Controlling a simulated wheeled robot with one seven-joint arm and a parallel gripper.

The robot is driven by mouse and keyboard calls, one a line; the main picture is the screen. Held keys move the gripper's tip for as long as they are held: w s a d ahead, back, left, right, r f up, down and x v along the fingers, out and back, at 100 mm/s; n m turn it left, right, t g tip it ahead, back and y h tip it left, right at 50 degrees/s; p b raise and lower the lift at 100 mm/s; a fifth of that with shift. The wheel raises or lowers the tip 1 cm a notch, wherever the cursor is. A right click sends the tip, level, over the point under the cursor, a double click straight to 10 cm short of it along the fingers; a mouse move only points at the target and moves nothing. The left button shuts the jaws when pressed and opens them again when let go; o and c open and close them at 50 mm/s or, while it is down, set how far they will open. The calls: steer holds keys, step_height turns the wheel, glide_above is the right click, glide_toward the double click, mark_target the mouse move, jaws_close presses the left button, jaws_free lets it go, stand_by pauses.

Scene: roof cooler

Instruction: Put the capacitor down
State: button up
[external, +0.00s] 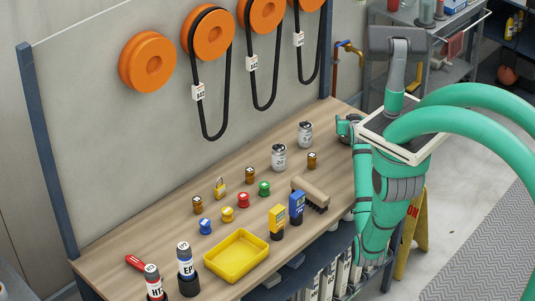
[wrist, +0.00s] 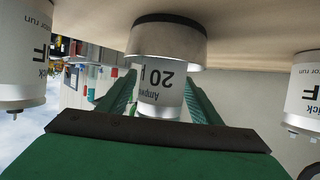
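In the wrist view, which looks upside down, a white capacitor (wrist: 160,82) marked "20" sits between the two green fingers of my gripper (wrist: 158,92). The fingers appear closed against its sides. Its far end meets a wide silver cup with a dark rim (wrist: 168,42) at the wooden surface. Whether the capacitor rests fully in the cup, I cannot tell. In the external view my gripper (external: 348,127) is low at the bench's far right end, and the held capacitor is hidden there.
Two other capacitors (external: 279,157) (external: 305,134) stand upright on the bench (external: 130,235), left of my gripper. Capacitors also flank it in the wrist view (wrist: 22,75) (wrist: 304,92). A brush (external: 312,194), a yellow tray (external: 237,255) and several small coloured parts lie nearer the front.

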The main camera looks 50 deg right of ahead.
steer(key=shift+r, duration=0.2)
steer(key=v, duration=1.2)
stand_by(0.4)
